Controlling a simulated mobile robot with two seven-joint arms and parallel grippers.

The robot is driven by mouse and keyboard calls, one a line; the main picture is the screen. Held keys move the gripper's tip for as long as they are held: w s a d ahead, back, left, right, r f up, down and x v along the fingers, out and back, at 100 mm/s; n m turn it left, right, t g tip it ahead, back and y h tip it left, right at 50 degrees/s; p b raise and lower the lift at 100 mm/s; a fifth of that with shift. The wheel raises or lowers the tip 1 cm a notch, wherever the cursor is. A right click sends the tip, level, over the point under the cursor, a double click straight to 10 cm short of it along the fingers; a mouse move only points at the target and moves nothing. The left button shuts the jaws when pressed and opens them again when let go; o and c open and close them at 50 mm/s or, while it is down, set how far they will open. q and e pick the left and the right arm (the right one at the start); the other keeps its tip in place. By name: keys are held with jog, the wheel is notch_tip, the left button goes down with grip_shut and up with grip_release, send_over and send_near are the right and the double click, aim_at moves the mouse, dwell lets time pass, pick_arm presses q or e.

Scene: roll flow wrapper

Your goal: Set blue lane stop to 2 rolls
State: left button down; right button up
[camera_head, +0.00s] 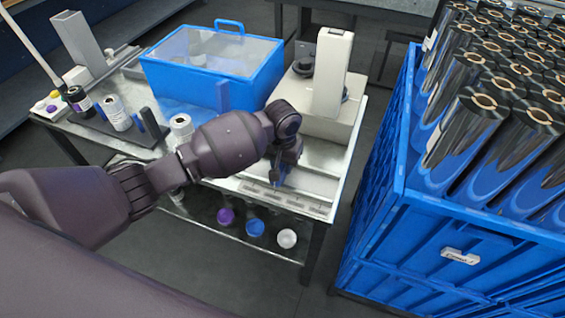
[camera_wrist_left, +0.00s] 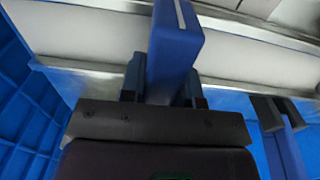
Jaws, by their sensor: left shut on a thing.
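The blue lane stop (camera_wrist_left: 176,42) stands between the fingers of my left gripper (camera_wrist_left: 165,88) in the left wrist view. My left gripper is shut on it. In the head view my left gripper (camera_head: 282,172) reaches down to the front of the white lane bed, and a small blue part of the stop (camera_head: 275,178) shows under it. A marked scale strip (camera_head: 285,199) runs along the front edge of the bed. Its marks are too small to read, and the stop's exact place along it is hidden. My right gripper is not in view.
A blue bin with a clear cover (camera_head: 215,70) stands behind my left arm, and a white machine (camera_head: 320,100) stands right of it. A large blue crate (camera_head: 430,230) of dark rolls fills the right. Purple, blue and white rolls (camera_head: 255,227) lie on the lower shelf.

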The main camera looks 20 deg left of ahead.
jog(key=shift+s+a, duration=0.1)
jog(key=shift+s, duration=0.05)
pick_arm(q)
jog(key=shift+a+r+p, duration=0.15)
jog(key=shift+a+p, duration=0.15)
jog(key=shift+a, duration=0.05)
jog(key=a+p, duration=0.2)
jog(key=a, duration=0.3)
jog(key=shift+w+a+p, duration=0.15)
jog(key=shift+a+p, duration=0.1)
jog(key=shift+p, duration=0.05)
jog(key=shift+a, duration=0.4)
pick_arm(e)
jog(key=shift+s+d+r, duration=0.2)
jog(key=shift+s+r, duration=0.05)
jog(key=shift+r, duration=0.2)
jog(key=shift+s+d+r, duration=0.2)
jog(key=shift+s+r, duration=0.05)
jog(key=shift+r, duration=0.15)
pick_arm(q)
jog(key=c, duration=0.9)
grip_release()
jog(key=shift+o, duration=0.3)
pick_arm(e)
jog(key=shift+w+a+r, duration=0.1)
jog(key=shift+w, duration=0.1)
